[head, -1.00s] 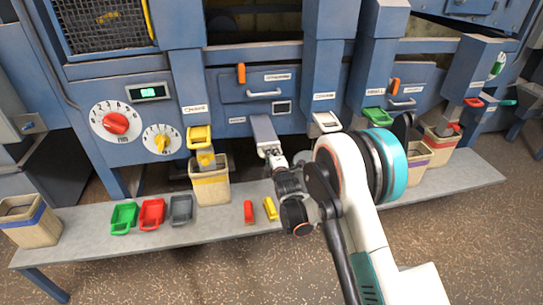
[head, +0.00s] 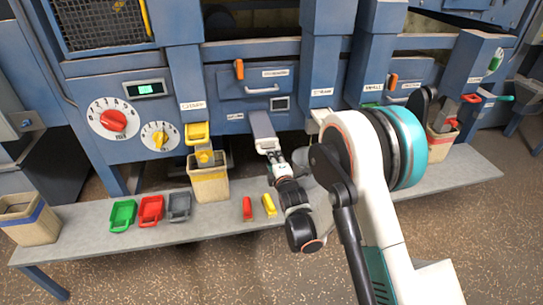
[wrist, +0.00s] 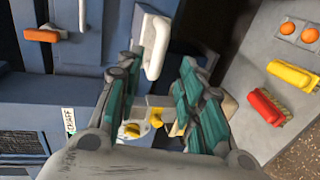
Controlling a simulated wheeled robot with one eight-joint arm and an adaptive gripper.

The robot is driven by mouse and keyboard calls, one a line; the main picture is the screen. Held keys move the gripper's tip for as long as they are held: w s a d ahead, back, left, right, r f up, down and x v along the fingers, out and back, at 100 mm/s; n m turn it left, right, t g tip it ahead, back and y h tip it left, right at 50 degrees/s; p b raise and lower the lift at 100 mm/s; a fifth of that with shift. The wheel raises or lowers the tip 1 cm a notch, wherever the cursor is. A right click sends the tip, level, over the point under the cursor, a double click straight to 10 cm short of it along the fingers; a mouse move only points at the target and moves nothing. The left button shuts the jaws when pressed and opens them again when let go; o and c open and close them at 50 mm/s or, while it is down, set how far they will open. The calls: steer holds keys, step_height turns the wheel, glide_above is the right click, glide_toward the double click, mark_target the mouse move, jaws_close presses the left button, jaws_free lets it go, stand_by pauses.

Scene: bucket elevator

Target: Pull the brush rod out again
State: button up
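My gripper (wrist: 157,72) is open, with its teal-padded fingers apart and nothing visibly held between them. In the head view it is at the lower end of a grey chute-like box (head: 262,124) on the machine front, its fingertips too small to make out. I cannot clearly pick out the brush rod in either view. A red brush (wrist: 265,107) and a yellow brush (wrist: 290,77) lie on the bench in the wrist view. They also show in the head view, red (head: 247,208) and yellow (head: 269,205), left of my forearm. A white rounded handle (wrist: 157,47) shows just beyond my fingertips.
A tan bucket (head: 210,186) stands under a yellow tray (head: 197,133). Green (head: 122,215), red (head: 151,210) and grey (head: 180,206) scoops lie on the bench (head: 90,240). A drawer (head: 255,80) with an orange lever (head: 239,69) is above. My arm hides the bench's right-middle part.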

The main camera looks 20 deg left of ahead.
steer(key=shift+v, duration=2.3)
